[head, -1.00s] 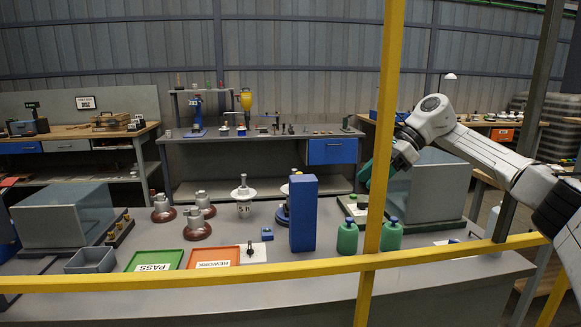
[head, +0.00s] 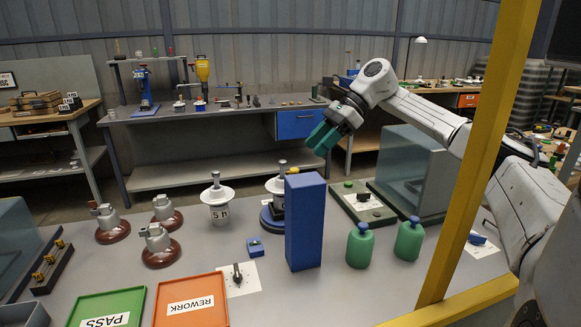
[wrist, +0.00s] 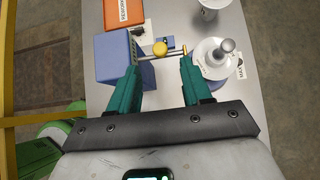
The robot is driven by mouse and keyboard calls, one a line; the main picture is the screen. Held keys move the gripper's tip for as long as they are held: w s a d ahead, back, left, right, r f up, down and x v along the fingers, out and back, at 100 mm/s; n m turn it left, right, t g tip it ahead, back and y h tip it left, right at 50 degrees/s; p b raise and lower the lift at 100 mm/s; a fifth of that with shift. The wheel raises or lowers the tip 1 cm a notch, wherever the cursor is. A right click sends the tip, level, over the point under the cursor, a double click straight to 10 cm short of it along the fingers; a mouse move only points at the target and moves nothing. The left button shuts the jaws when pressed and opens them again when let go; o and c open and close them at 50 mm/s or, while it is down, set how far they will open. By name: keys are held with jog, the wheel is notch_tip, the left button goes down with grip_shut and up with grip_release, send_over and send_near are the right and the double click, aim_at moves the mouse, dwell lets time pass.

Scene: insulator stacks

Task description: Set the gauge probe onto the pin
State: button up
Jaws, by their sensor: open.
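A tall blue gauge post (head: 305,222) stands on the bench. In the wrist view, a thin arm with a yellow knob (wrist: 160,48) reaches from the post (wrist: 117,58) toward a white insulator (wrist: 212,72). The arm's tip, which seems to be the probe, is beside the insulator's disc; contact cannot be told. The grey metal pin (wrist: 226,45) stands up from the insulator; in the head view the pin (head: 282,166) shows just left of the post. My gripper (head: 322,140) is open and empty above the post. Its teal fingertips (wrist: 160,66) are apart, with the knob between them in the picture.
Two green bottles (head: 384,243) stand right of the post. A second white insulator (head: 217,196), brown-based insulators (head: 160,246), a PASS tray (head: 108,307) and a REWORK tray (head: 192,300) are to the left. A yellow frame post (head: 480,160) crosses the right side.

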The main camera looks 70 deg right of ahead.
aim_at(294, 169)
jog(key=x, duration=0.9)
jog(key=shift+a, duration=0.1)
grip_shut()
jog(key=shift+w, duration=0.1)
dwell(0.3)
